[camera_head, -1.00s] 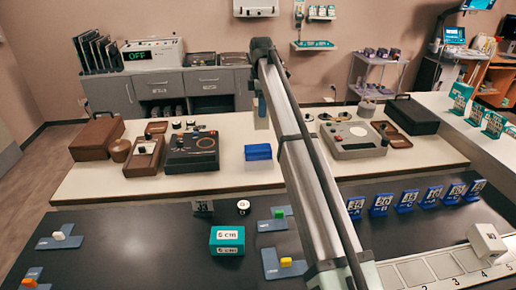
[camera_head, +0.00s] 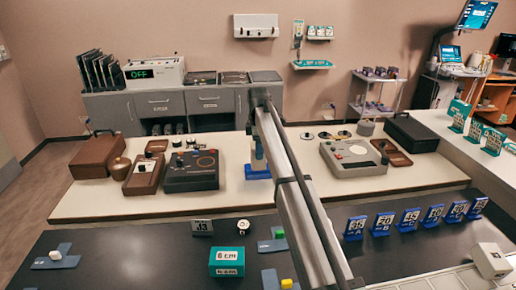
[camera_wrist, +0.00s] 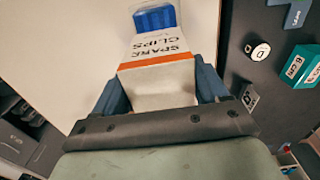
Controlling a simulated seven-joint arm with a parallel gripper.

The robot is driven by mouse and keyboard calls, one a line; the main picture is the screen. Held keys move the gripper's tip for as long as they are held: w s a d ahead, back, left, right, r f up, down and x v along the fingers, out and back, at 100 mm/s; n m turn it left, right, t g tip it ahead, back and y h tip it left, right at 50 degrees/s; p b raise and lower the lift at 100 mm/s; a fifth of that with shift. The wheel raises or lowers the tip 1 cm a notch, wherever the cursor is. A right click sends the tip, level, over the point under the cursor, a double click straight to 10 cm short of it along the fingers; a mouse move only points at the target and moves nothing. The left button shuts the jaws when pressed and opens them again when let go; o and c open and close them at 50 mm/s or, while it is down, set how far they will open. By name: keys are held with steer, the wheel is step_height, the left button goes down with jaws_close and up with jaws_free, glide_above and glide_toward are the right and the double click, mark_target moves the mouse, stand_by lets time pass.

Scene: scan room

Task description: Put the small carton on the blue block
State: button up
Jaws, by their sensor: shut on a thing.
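The small carton (camera_wrist: 160,62) is white with an orange stripe and the words "SPARE CLIPS". My gripper (camera_wrist: 162,88) is shut on it, with a blue finger on each side. The blue block (camera_wrist: 154,17) shows just past the far end of the carton in the wrist view. In the head view the blue block (camera_head: 250,174) sits on the cream table, partly hidden by my arm. My gripper (camera_head: 258,156) is at the block there; the carton cannot be made out in that view. Whether carton and block touch cannot be told.
A black recorder-like device (camera_head: 191,170) stands left of the block and a grey device (camera_head: 354,160) right of it. The dark front counter holds a teal box (camera_head: 227,262), a round white-topped piece (camera_head: 243,226) and several blue number stands (camera_head: 409,217). Cream tabletop around the block is clear.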

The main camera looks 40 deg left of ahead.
steer(key=shift+f, duration=0.1)
steer(key=o, duration=1.1)
step_height(320, 180, up, 12)
steer(key=shift+r, duration=0.1)
stand_by(0.4)
